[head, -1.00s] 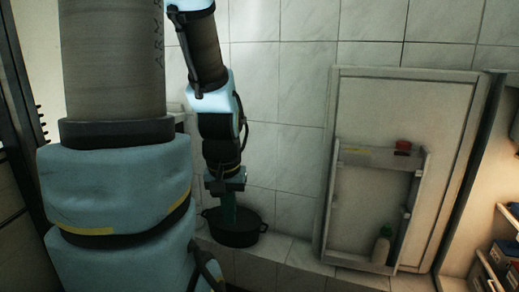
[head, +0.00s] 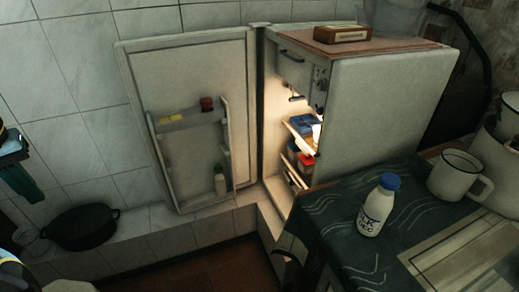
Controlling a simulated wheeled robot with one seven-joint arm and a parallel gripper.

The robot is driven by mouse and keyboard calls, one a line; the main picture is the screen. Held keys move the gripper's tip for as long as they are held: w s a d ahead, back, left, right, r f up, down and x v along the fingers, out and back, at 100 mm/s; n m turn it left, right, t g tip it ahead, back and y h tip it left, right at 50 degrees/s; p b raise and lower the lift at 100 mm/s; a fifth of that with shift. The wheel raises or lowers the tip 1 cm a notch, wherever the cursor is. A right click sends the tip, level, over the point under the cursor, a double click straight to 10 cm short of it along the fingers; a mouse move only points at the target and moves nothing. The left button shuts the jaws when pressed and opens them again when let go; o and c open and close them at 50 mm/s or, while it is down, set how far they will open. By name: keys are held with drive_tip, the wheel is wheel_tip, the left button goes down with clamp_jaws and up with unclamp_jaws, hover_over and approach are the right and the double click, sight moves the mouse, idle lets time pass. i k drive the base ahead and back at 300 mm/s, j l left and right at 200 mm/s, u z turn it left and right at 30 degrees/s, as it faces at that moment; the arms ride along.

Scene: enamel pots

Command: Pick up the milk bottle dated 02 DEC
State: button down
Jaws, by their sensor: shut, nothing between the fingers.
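A white milk bottle (head: 372,212) with a blue cap stands upright on the dark green patterned cloth at the right of the head view. Dark print shows on its front; the last line looks like DEC, but I cannot read the day surely. A second pale bottle (head: 221,184) with a green top stands in the open fridge door's shelf. My gripper (head: 22,186) shows partly at the left edge, its teal fingers pointing down. It is shut and empty, far left of both bottles.
A white enamel mug (head: 459,177) stands close right of the blue-capped bottle. The open fridge (head: 375,115) is behind the table (head: 342,248), with cartons inside. A dark pot (head: 84,228) sits on the tiled ledge at left. A box (head: 342,33) lies on the fridge.

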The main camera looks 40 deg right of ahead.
sight(378, 205)
drive_tip(key=k+j+z, duration=0.1)
drive_tip(key=z, duration=0.25)
drive_tip(key=k+z, duration=0.25)
drive_tip(key=z, duration=0.15)
drive_tip(key=k+z, duration=0.2)
drive_tip(key=z, duration=0.15)
